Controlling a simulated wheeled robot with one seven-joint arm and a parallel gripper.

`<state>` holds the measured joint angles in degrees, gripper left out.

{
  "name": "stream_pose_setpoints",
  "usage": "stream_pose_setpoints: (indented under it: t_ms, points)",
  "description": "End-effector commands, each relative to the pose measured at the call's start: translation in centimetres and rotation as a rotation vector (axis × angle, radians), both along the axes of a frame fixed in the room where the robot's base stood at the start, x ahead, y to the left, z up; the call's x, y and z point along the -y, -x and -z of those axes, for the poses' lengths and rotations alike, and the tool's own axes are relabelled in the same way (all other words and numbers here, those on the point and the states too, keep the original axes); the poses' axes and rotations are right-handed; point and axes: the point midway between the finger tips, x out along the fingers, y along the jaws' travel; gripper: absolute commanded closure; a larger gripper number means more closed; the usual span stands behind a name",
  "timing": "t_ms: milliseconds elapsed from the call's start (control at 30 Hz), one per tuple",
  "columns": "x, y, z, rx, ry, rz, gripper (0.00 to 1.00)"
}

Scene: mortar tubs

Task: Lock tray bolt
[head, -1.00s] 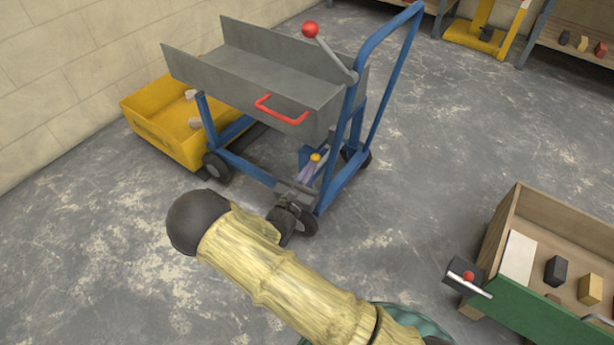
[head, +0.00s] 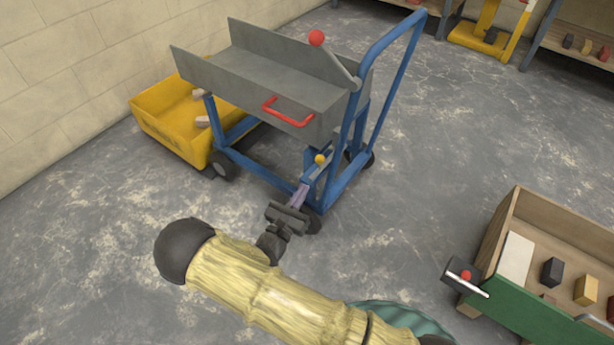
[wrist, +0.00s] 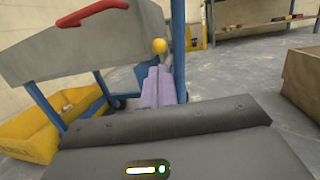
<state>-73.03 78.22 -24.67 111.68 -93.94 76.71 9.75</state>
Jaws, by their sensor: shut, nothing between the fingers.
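A grey tray (head: 270,75) with a red handle (head: 288,113) sits on a blue wheeled cart (head: 340,185). A lever with a red ball (head: 316,38) rises at the tray's right side. A small yellow knob (head: 320,159), which looks like the bolt's knob, sits low at the cart's front below the tray. It also shows in the wrist view (wrist: 159,46). My gripper (head: 300,196) is shut and empty, with its purple-grey fingers pointing at the knob from just below. In the wrist view the fingers (wrist: 158,88) end just under the knob; contact cannot be told.
A yellow tub (head: 170,125) holding pale blocks stands left of the cart by the wall. A wooden crate with a green front (head: 530,318) and several blocks stands at the right. Shelves are at the back right. The floor between is clear.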

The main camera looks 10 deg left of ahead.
Motion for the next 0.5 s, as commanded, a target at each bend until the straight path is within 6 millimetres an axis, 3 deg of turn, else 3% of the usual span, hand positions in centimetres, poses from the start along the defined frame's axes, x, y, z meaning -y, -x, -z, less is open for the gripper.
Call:
stream_pose_setpoints:
  t_ms: [233, 500]
  points:
    - [-2.0, 4.5, 0.6, -0.002, 0.001, -0.010, 1.00]
    - [-2.5, 6.1, 1.1, 0.000, 0.000, -0.007, 1.00]
